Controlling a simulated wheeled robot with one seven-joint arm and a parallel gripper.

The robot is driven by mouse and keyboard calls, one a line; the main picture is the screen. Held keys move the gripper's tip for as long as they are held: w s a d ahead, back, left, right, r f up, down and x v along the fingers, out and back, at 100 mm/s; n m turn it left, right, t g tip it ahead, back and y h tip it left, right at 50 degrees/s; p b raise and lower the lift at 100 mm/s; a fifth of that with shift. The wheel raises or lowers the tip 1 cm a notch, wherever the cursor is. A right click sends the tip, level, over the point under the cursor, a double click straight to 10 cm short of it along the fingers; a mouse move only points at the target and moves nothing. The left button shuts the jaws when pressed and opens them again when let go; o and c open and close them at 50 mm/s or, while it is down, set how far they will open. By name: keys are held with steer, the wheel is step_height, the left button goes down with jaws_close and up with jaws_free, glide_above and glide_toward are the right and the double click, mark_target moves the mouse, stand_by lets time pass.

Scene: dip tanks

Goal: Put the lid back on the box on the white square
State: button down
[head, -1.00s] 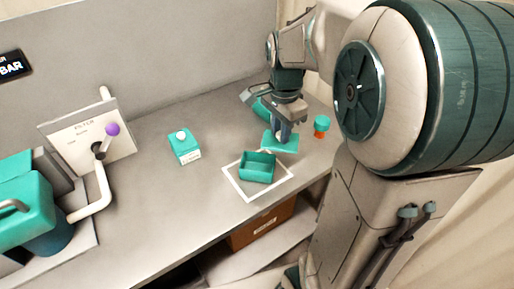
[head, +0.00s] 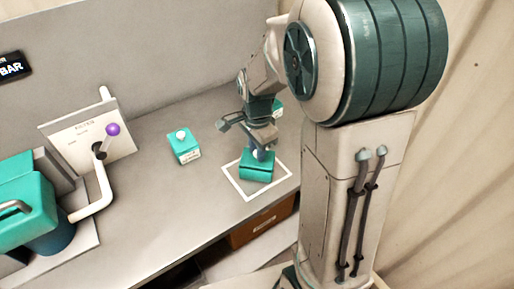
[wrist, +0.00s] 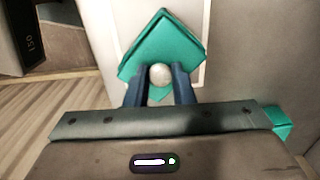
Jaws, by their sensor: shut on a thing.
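My gripper (head: 260,153) is shut on the white knob (wrist: 160,75) of the teal lid (wrist: 165,42). The lid is over the teal box (head: 256,178), which stands inside the white square outline (head: 238,187) on the bench. In the head view the lid covers the box opening. I cannot tell whether it rests fully on the rim or hangs slightly above it. In the wrist view the lid hides most of the box, and the white outline (wrist: 204,45) shows beside it.
Another teal box with a white knob (head: 184,147) stands to the left on the bench. A brown box (head: 262,228) sits below the bench edge.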

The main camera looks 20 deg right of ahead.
steer(key=shift+f, duration=0.35)
steer(key=c, duration=1.2)
jaws_free()
steer(key=shift+c, duration=0.2)
steer(key=shift+r, duration=0.1)
step_height(320, 180, up, 12)
steer(key=s+f+n+t, duration=0.2)
steer(key=s+n+t, duration=0.1)
steer(key=s+n, duration=1.1)
steer(key=shift+f, duration=0.4)
steer(key=shift+s, duration=0.1)
